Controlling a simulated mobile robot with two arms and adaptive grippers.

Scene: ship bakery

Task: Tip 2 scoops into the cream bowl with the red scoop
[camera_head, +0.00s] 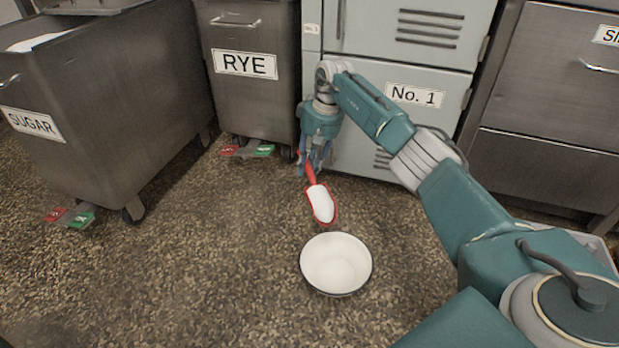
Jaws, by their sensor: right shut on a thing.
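The red scoop (331,216) hangs from my right gripper (312,167), which is shut on its handle. The scoop points down and toward the camera, with white powder filling its pan. The cream bowl (336,264) is round with a dark rim and stands in the middle of the picture, just nearer the camera than the scoop's tip. The scoop appears apart from the bowl. The bowl's inside is pale, and I cannot tell whether any powder lies in it. My left gripper is not in view.
A steel SUGAR bin (110,95) on wheels, holding white stuff, stands at the left. A RYE bin (252,95) stands at the back. A grey cabinet marked No. 1 (400,55) is behind my right arm. Steel drawers (555,75) stand at the right. The speckled floor (190,270) is open at the left front.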

